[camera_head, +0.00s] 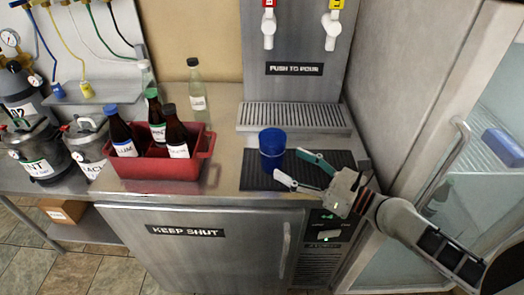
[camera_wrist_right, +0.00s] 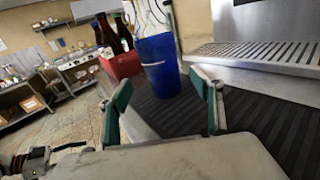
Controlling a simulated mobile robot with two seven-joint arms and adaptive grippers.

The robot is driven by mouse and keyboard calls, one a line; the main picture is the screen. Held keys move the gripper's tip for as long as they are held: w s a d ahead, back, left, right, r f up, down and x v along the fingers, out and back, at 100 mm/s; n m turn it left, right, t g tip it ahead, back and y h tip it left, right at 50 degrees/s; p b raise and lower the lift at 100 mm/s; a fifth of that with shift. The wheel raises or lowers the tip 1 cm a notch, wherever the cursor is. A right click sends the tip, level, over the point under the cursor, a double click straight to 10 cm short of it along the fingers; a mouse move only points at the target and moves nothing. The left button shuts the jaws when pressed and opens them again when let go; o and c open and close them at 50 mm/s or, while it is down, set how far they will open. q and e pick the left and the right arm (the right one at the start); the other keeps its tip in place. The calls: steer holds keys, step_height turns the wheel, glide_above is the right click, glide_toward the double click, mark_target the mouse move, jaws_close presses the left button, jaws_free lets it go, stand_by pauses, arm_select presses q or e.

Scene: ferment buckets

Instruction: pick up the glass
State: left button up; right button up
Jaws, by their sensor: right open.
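A blue cup (camera_head: 272,150), the only glass-like vessel on the mat, stands upright on a dark ribbed mat (camera_head: 256,183) on the steel counter. In the right wrist view the cup (camera_wrist_right: 159,68) shows ahead, slightly beyond the fingertips. My right gripper (camera_head: 292,168) is open and empty, low over the mat at the cup's near right side, its fingers pointing toward it. In its wrist view the fingers (camera_wrist_right: 163,92) are spread wide with the cup between their lines.
A red crate (camera_head: 152,182) with several dark bottles stands left of the cup. Clear bottles (camera_head: 196,90) stand behind it. The drip grille (camera_head: 294,117) and tap tower (camera_head: 296,85) are behind the cup. A glass-door fridge (camera_head: 470,150) is at the right.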

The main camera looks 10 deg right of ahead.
mark_target(283, 157)
steer(key=shift+w+a+r+p, duration=0.25)
steer(key=shift+w+a+p, duration=0.2)
steer(key=shift+w, duration=0.15)
steer(key=shift+w+a, duration=0.25)
steer(key=shift+w, duration=0.1)
steer(key=p+x, duration=0.1)
steer(key=x, duration=0.3)
steer(key=shift+w+f, duration=0.1)
steer(key=shift+w, duration=0.05)
steer(key=shift+w+a+f, duration=0.1)
steer(key=shift+w+a, duration=0.2)
steer(key=shift+w, duration=0.05)
steer(key=c, duration=1.4)
